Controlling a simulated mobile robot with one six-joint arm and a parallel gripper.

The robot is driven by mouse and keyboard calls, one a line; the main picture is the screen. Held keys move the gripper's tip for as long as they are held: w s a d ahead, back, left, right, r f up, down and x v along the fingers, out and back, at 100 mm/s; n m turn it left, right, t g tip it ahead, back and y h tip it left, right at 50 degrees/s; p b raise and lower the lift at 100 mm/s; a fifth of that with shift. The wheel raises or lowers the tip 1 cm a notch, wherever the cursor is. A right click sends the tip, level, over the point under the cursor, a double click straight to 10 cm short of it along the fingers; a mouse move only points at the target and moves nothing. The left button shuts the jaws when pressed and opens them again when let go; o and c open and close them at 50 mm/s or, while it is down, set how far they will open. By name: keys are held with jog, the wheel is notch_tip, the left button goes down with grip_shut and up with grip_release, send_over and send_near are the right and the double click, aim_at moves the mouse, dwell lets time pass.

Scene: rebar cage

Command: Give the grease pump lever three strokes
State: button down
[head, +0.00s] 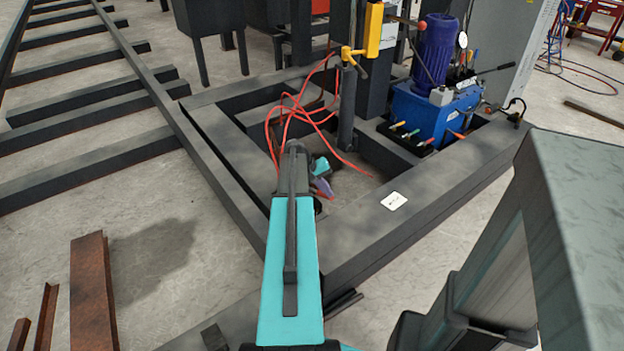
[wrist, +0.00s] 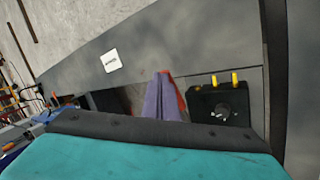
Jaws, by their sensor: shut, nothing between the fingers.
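My gripper (head: 323,187) is low inside the dark steel frame in the head view, below the red hoses. Its purple-grey fingers (wrist: 163,97) are together in the wrist view, with nothing seen held between them. A blue pump unit (head: 432,112) with an upright purple-blue motor stands on the frame's far right part, well apart from my gripper. A dark lever (head: 497,69) sticks out to its right, and a red-knobbed lever (head: 408,22) shows above left. I cannot tell which one is the grease pump lever.
Loose red hoses (head: 300,112) hang near a dark post with a yellow fitting (head: 372,32). The thick frame beam (head: 400,225), bearing a white label, runs between my base and the pump unit. Rusty steel pieces (head: 92,290) lie on the floor at left.

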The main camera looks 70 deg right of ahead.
jog(key=shift+f, duration=0.1)
jog(key=shift+s+a+f, duration=0.15)
jog(key=shift+s+f, duration=0.1)
jog(key=shift+f, duration=0.45)
jog(key=shift+s+a+f+b, duration=0.1)
jog(key=shift+s+f+b, duration=0.05)
jog(key=shift+f+b, duration=0.3)
dwell(0.4)
jog(key=w+d+r+p, duration=0.1)
jog(key=w+r+p, duration=0.1)
jog(key=r, duration=0.3)
jog(key=w+d+r+p, duration=0.2)
jog(key=w+r+p, duration=0.1)
jog(key=r+p, duration=0.1)
jog(key=shift+w+d+r, duration=0.25)
jog(key=shift+r, duration=0.5)
jog(key=shift+f, duration=0.1)
dwell(0.6)
